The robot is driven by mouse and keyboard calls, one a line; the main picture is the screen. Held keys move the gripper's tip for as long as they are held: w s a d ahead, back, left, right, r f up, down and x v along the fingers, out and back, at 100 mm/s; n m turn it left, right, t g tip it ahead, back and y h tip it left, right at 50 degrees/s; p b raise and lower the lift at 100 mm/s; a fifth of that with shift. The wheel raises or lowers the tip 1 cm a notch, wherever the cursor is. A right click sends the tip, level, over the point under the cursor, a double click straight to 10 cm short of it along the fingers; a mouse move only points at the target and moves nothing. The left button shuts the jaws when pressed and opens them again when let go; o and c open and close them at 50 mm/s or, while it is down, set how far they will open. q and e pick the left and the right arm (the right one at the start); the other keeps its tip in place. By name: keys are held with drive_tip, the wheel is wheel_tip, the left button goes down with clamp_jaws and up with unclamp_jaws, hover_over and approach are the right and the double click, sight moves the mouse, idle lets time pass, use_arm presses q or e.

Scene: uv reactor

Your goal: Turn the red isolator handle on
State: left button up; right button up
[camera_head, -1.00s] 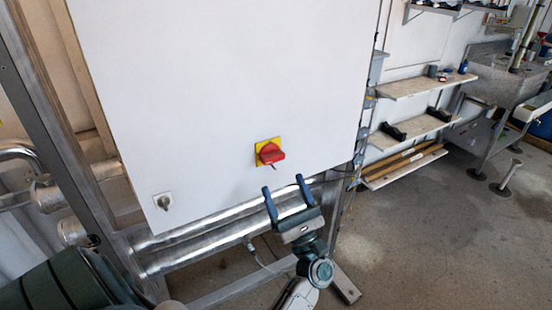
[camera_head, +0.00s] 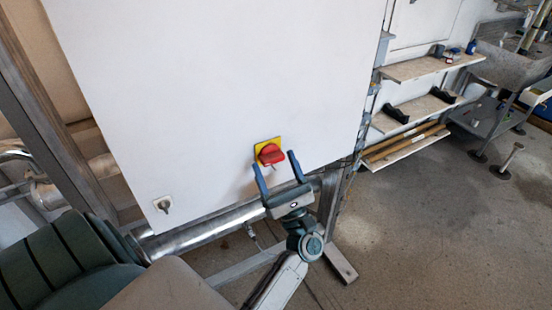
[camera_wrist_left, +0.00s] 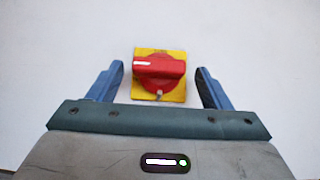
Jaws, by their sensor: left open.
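The red isolator handle (camera_head: 270,154) sits on a yellow square plate (camera_head: 260,147) low on the white cabinet front (camera_head: 220,80). In the left wrist view the red handle (camera_wrist_left: 159,71) lies crosswise, its grip bar roughly level, with a small pale mark at its left end. My left gripper (camera_head: 274,172) is open and empty. Its two blue fingers point at the cabinet, one on each side of the handle in the left wrist view (camera_wrist_left: 160,82), apart from it. My right gripper is not in view.
A small grey key switch (camera_head: 163,204) is on the cabinet's lower left. Silver pipes (camera_head: 195,232) run below the cabinet. Shelves (camera_head: 405,118) stand to the right, with open floor (camera_head: 430,230) before them.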

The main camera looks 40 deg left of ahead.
use_arm(q)
drive_tip(key=shift+s+d+r, duration=0.1)
drive_tip(key=shift+s+r, duration=0.05)
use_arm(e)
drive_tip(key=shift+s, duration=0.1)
use_arm(q)
drive_tip(key=c, duration=1)
drive_tip(key=shift+o, duration=0.2)
